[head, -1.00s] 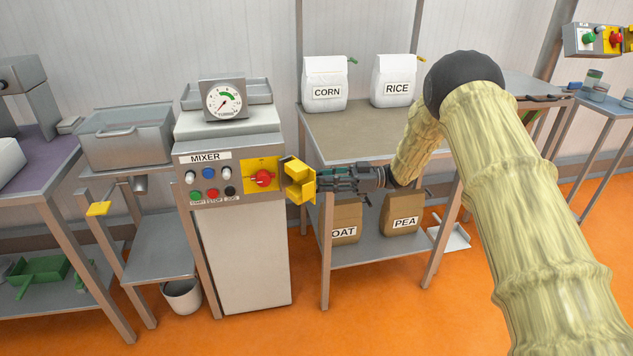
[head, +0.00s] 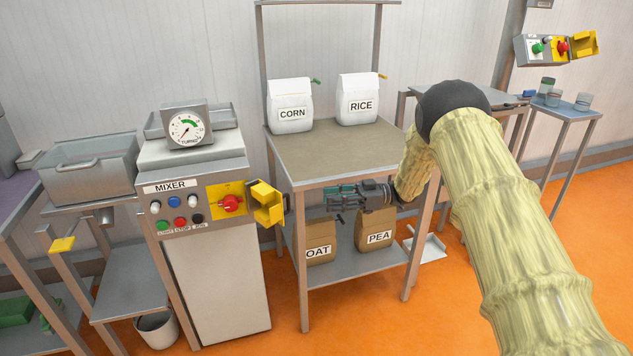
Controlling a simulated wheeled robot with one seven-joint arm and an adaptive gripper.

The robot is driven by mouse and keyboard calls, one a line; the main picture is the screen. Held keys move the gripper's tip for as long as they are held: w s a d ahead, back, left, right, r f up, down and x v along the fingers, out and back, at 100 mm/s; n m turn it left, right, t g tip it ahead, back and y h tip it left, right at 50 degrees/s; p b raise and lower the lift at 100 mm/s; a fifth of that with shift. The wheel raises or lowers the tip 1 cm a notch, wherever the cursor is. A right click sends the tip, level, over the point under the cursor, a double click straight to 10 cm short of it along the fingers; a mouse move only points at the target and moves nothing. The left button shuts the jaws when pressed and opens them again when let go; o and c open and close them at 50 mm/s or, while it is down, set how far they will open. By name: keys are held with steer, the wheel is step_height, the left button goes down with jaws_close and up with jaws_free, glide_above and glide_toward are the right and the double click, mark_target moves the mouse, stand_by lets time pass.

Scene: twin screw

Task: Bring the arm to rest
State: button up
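My gripper (head: 332,197) is in front of the table with the bags, just below its top edge, and points left toward the mixer. A gap separates it from the open yellow cover (head: 265,203) beside the mixer's red switch (head: 231,203). It appears empty, but its fingers are too small and dark to tell whether they are open or shut. My arm, in a pale yellow sleeve, reaches in from the lower right.
The mixer (head: 215,290) stands to the left. White CORN (head: 290,100) and RICE (head: 358,95) bags stand on the table (head: 340,155); brown OAT (head: 319,240) and PEA (head: 376,228) bags are on its lower shelf. Orange floor is clear at the lower right.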

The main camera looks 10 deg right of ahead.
steer(key=s+a+f+m+t+h, duration=0.25)
steer(key=f+m+t, duration=0.25)
steer(key=f, duration=0.4)
steer(key=s+a+f+m+t+h, duration=0.25)
steer(key=f+m+t, duration=0.25)
steer(key=f, duration=0.5)
steer(key=s+d+f+m+g+h, duration=0.2)
steer(key=s+f+m+h, duration=0.45)
steer(key=s+f, duration=1)
steer(key=s+d+f+m+g+h, duration=0.1)
steer(key=s+d+g+h, duration=0.2)
steer(key=s, duration=1.4)
steer(key=s+m+g+h, duration=0.1)
steer(key=s+g+h, duration=0.35)
steer(key=s, duration=1.35)
step_height(320, 180, up, 14)
steer(key=g+y+p, duration=0.1)
steer(key=p, duration=1.2)
steer(key=shift+w+d+f+p, duration=0.15)
steer(key=shift+d+f+p, duration=0.05)
steer(key=shift+p, duration=0.15)
steer(key=shift+n, duration=0.25)
steer(key=shift+o, duration=0.4)
steer(key=shift+d, duration=0.15)
